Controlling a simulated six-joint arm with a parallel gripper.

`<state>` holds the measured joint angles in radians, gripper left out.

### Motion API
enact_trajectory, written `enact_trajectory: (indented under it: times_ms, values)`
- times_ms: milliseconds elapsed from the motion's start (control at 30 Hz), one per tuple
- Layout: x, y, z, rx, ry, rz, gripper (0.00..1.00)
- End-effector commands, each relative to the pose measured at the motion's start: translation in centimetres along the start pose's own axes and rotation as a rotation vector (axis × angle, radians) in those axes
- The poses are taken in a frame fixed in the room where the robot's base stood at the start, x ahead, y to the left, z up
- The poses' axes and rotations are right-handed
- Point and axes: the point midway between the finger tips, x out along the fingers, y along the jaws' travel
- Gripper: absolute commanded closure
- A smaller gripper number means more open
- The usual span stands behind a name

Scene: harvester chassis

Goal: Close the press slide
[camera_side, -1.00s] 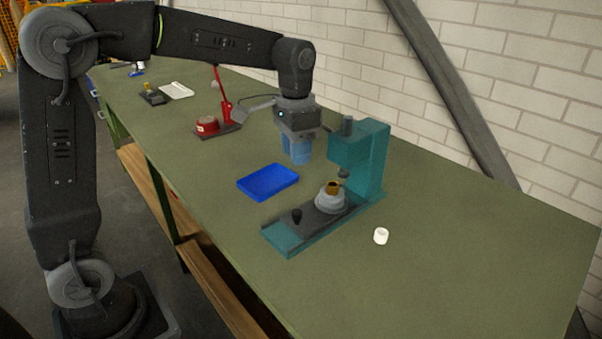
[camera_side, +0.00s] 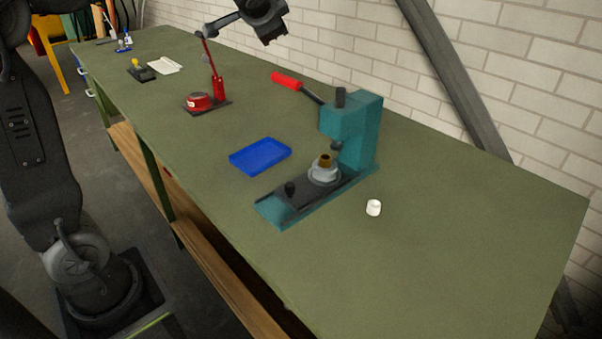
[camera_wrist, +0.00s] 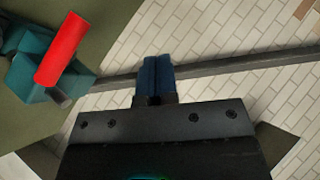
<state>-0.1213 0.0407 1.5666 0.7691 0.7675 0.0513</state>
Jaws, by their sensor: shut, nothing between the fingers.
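The teal press (camera_side: 362,135) stands on the green bench, and part of it shows at the left of the wrist view (camera_wrist: 25,75). Its dark slide (camera_side: 305,187) lies along the base, with a black knob (camera_side: 290,188) near the front end. A grey seat (camera_side: 323,176) on it holds a brass-coloured part (camera_side: 325,160), a little in front of the ram (camera_side: 337,146). The press lever's red handle (camera_side: 288,81) points up and left; it also shows in the wrist view (camera_wrist: 61,48). My gripper (camera_wrist: 157,62) is shut and empty, raised clear of the press.
A blue tray (camera_side: 260,156) lies left of the press and a small white ring-like part (camera_side: 373,207) right of it. A red device (camera_side: 200,102) with an upright lever stands farther back. The brick wall (camera_side: 450,75) runs behind the bench.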

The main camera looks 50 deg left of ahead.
Motion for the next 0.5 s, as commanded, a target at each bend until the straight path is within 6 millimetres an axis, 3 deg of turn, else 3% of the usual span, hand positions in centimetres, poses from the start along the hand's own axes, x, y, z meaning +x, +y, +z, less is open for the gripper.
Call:
enact_trajectory:
  times_ms: [100, 233, 367, 500]
  values:
    - [-0.4, -3.2, -1.7, 0.121, 0.243, -0.166, 1.0]
    - [-2.0, -4.1, -3.4, 0.312, 0.507, -0.246, 1.0]
    - [-4.0, -2.3, -3.8, 0.548, 0.739, -0.21, 1.0]
    - [-5.6, 0.8, -2.1, 0.792, 0.898, -0.074, 1.0]
